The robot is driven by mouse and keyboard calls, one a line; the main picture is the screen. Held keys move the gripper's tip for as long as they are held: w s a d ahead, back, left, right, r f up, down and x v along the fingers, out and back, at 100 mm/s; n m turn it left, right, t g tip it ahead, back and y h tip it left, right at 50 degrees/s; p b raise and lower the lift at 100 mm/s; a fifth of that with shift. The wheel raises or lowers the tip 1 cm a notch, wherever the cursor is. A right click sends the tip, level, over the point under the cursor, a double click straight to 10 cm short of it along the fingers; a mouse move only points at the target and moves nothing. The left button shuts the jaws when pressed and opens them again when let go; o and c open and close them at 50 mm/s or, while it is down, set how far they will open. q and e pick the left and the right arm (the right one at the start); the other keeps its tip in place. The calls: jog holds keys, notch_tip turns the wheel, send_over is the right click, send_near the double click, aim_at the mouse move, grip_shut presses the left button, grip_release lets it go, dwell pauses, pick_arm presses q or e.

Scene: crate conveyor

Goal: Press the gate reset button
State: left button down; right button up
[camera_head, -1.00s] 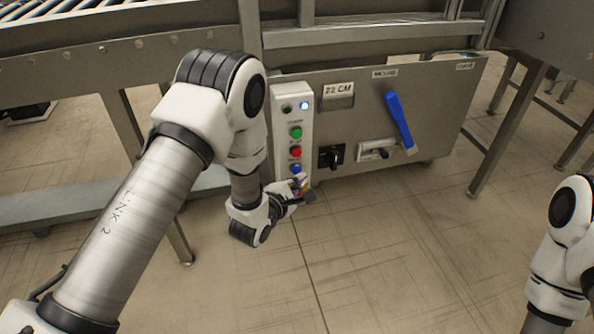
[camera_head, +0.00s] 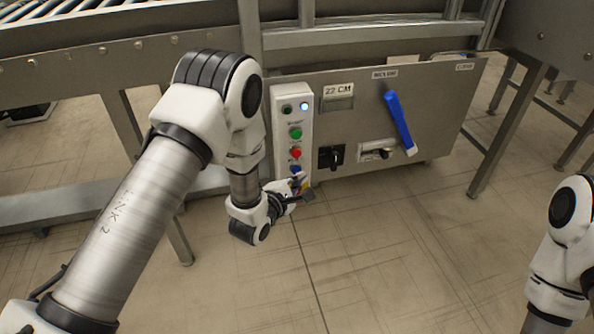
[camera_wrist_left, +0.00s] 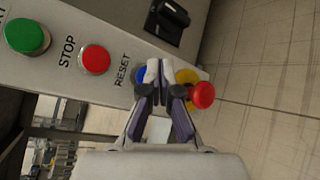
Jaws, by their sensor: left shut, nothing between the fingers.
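The blue button by the RESET label (camera_wrist_left: 122,70) is the reset button (camera_wrist_left: 140,74). It is partly hidden behind my left fingertips in the left wrist view. In the head view it is the low blue button (camera_head: 295,169) on the white button panel (camera_head: 307,128). My left gripper (camera_head: 301,184) is shut and empty in front of the panel's lower end. In the left wrist view its fingertips (camera_wrist_left: 160,70) lie over the right side of the blue button. I cannot tell whether they touch it. My right gripper is out of view.
A red mushroom button (camera_wrist_left: 202,95) on a yellow base sits just right of my left fingers. The red STOP button (camera_wrist_left: 95,59) and a green button (camera_wrist_left: 27,36) are farther left. A black knob (camera_head: 331,157) and blue lever (camera_head: 399,121) are on the control box.

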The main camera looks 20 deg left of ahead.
pick_arm(q)
jog(key=shift+w+a, duration=0.35)
jog(key=shift+w, duration=0.15)
dwell(0.8)
jog(key=shift+s+d+p, duration=0.4)
jog(key=shift+s+d, duration=0.05)
jog(key=shift+s, duration=0.25)
jog(key=shift+s+d, duration=0.1)
jog(key=s+d, duration=0.1)
jog(key=s+p, duration=0.1)
jog(key=s+d, duration=0.1)
jog(key=s, duration=0.1)
jog(key=shift+d+p, duration=0.35)
jog(key=shift+p, duration=0.05)
dwell(0.5)
